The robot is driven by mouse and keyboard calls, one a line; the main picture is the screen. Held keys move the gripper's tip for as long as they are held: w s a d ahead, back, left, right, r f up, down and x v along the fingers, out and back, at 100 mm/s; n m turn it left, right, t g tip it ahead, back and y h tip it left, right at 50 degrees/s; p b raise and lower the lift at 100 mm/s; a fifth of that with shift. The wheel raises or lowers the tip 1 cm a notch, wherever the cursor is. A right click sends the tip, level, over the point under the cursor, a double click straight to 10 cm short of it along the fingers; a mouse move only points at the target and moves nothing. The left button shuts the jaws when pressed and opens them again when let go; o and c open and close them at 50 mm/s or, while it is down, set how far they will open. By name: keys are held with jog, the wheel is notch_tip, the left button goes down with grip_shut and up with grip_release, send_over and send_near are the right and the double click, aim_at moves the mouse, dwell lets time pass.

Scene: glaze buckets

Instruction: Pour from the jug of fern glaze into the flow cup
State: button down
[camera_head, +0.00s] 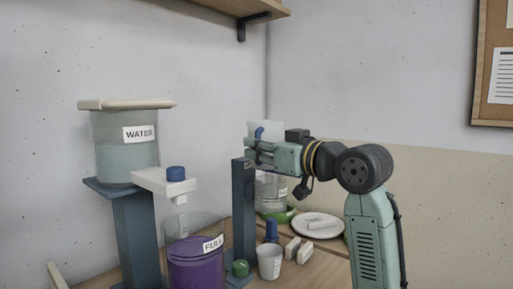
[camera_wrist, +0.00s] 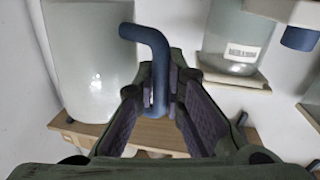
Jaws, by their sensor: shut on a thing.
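My gripper (camera_head: 252,150) is shut on the blue handle of a pale translucent jug (camera_head: 268,127), held high beside the top of a blue post. In the wrist view the jug (camera_wrist: 90,65) stands to the left of my gripper (camera_wrist: 164,85), with the bent blue handle (camera_wrist: 150,38) between the fingers. I cannot read a label on the jug or tell the colour or level of its contents. A small pale cup (camera_head: 269,262) with markings stands on the table below; I cannot tell for sure that it is the flow cup.
A tank labelled WATER (camera_head: 127,155) and a white tap block (camera_head: 163,182) stand left, above a purple-filled bucket labelled FULL (camera_head: 195,268). The blue post (camera_head: 243,205) rises close to my gripper. A clear container (camera_head: 269,190), green dish (camera_head: 285,216) and white plate (camera_head: 318,231) stand behind.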

aim_at(259, 162)
jog(key=shift+f+b, duration=1.2)
jog(key=shift+f, duration=0.35)
jog(key=shift+r+p, duration=0.75)
jog(key=shift+p, duration=0.1)
jog(key=shift+s+r+m+g+p, duration=0.4)
jog(key=shift+r+m+p, duration=0.1)
jog(key=shift+p, duration=0.15)
jog(key=m+g+p, duration=0.1)
jog(key=m+p, duration=0.1)
jog(key=p, duration=0.2)
jog(key=m+g+h+p, duration=0.1)
jog(key=p, duration=0.3)
jog(key=shift+f+m+g+h, duration=0.3)
jog(key=shift+f+m, duration=0.05)
jog(key=shift+m, duration=0.05)
jog(key=shift+w+r+p, duration=0.1)
jog(key=shift+w+p, duration=0.1)
jog(key=shift+p, duration=0.85)
